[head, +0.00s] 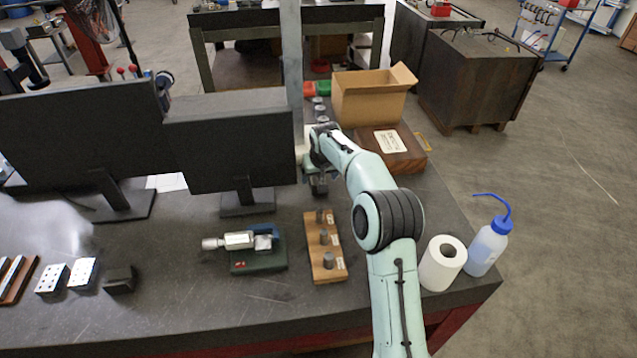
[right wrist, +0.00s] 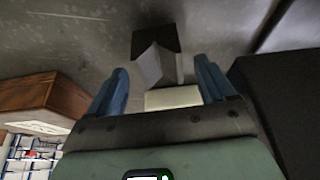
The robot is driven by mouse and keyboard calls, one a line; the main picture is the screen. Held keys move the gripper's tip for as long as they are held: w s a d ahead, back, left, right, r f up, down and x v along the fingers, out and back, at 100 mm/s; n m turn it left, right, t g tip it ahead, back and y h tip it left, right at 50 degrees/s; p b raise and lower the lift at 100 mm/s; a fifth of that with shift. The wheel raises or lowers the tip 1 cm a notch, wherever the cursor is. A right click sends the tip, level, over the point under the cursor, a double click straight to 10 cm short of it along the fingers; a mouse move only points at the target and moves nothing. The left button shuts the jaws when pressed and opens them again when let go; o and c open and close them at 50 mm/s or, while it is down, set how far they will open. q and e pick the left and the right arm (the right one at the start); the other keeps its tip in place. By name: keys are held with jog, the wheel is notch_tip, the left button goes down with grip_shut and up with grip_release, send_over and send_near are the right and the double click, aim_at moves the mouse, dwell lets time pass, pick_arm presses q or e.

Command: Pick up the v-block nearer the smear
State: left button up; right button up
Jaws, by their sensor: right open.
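My right gripper (head: 318,188) is over the bench between the monitor and the wooden box. In the right wrist view its two blue fingers (right wrist: 163,82) are apart with nothing gripped. Beyond and between the fingertips is a grey, angular block (right wrist: 152,66), possibly a v-block, against a darker block face (right wrist: 157,40). A pale piece (right wrist: 172,98) shows nearer the palm; I cannot tell what it is. The arm and gripper hide this spot in the head view. A dark block (head: 120,280) at the left front may be another v-block. My left gripper is not seen.
The monitor (head: 230,150) stands close left of the gripper; the labelled wooden box (head: 392,150) and cardboard box (head: 370,97) are to its right. A wooden gauge stand (head: 325,255), micrometer stand (head: 258,262), paper roll (head: 443,263) and wash bottle (head: 488,245) are nearer.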

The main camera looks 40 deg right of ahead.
jog(key=x, duration=0.2)
jog(key=shift+w+d+f, duration=0.15)
jog(key=shift+w+f, duration=0.15)
jog(key=shift+s, duration=0.15)
grip_shut()
jog(key=shift+r, duration=0.15)
